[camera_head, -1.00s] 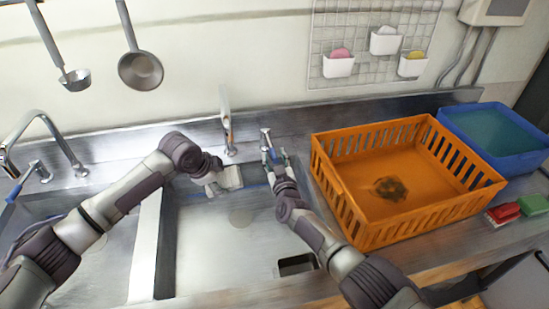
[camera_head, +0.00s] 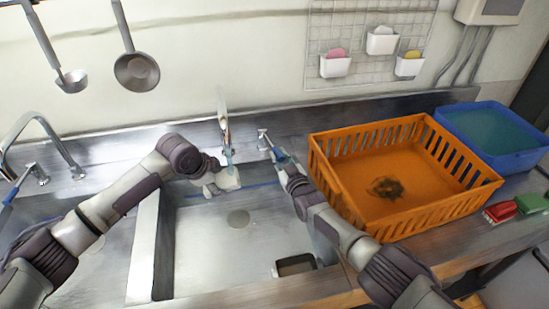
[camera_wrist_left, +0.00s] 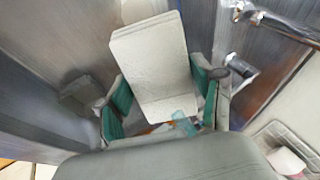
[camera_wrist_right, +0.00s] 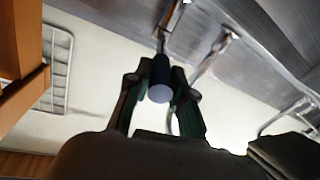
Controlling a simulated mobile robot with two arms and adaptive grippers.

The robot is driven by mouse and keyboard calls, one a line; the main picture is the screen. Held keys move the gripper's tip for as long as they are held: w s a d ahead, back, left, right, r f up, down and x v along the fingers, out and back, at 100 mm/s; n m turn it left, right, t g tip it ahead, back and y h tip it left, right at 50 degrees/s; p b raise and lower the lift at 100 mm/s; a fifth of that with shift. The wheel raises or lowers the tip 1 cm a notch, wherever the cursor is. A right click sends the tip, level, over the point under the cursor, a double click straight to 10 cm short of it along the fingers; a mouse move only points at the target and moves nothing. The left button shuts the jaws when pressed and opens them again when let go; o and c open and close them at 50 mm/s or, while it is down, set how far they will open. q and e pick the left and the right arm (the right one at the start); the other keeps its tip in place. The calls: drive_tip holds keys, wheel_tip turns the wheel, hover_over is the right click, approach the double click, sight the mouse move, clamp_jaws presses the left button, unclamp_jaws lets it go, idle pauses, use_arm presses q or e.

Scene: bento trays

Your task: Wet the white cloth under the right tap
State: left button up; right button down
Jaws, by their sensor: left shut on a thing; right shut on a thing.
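The white cloth (camera_head: 228,180) is a folded pad held over the right basin, below the right tap (camera_head: 223,115). A thin pale-blue stream (camera_head: 229,157) runs from the spout down to the cloth. My left gripper (camera_head: 213,187) is shut on the cloth; the left wrist view shows the cloth (camera_wrist_left: 150,65) between the green-padded fingers, with blue water (camera_wrist_left: 185,123) at its near edge. My right gripper (camera_head: 281,158) is shut on the tap's lever, right of the spout. In the right wrist view the lever's dark blue grip (camera_wrist_right: 160,75) sits between the fingers.
An orange crate (camera_head: 345,205) stands right of the basin, close to my right arm. A blue tub (camera_head: 500,160), a red sponge (camera_head: 501,212) and a green sponge (camera_head: 532,204) lie beyond it. The left tap (camera_head: 50,135) stands over the left basin. Ladles (camera_head: 136,70) hang above.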

drive_tip(key=shift+w+d+n+y, duration=0.2)
drive_tip(key=shift+d+n+y, duration=0.1)
drive_tip(key=shift+d, duration=0.05)
drive_tip(key=c, duration=1)
unclamp_jaws()
drive_tip(key=shift+s+d+f, duration=0.25)
drive_tip(key=shift+s+d, duration=0.05)
drive_tip(key=shift+s, duration=0.4)
drive_tip(key=v, duration=1)
drive_tip(key=shift+s+d+r, duration=0.15)
drive_tip(key=shift+d+r, duration=0.15)
drive_tip(key=shift+r, duration=0.05)
